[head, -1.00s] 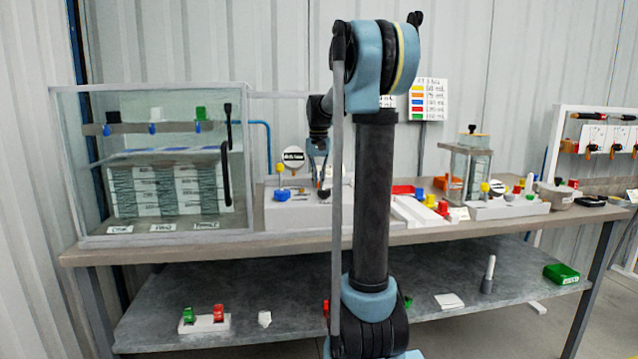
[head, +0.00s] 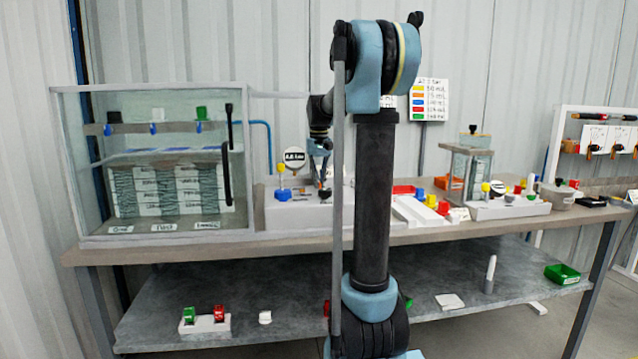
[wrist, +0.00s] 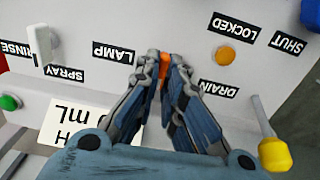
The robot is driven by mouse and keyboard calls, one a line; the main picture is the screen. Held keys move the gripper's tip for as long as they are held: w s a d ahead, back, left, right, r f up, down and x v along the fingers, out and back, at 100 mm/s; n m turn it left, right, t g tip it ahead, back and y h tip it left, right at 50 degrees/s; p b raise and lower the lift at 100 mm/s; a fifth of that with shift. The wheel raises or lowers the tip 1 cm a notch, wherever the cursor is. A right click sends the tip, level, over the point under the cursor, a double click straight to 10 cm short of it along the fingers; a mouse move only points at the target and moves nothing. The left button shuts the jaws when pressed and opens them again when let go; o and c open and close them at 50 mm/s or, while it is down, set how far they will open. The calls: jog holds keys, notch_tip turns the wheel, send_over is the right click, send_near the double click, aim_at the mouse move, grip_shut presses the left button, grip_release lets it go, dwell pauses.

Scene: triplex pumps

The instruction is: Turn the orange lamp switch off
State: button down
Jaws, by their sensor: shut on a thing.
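The orange lamp switch (wrist: 164,62) shows as a small orange piece between my fingertips in the wrist view, beside the LAMP label (wrist: 113,52). My gripper (wrist: 165,66) is shut on it, and the fingers hide most of the switch. Which way the switch is set cannot be told. In the head view my gripper (head: 320,186) reaches down to the white panel (head: 290,216) on the bench, partly hidden by my own arm.
An orange round knob (wrist: 225,55) sits between the LOCKED and DRAIN labels. A yellow-tipped lever (wrist: 274,152) stands close to my right finger. A white lever (wrist: 42,42) and a green button (wrist: 9,102) are at left. A glass tank (head: 150,165) stands left of the panel.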

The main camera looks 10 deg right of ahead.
jog(key=c, duration=1.7)
grip_release()
notch_tip(320, 180, up, 12)
jog(key=shift+w+f, duration=0.1)
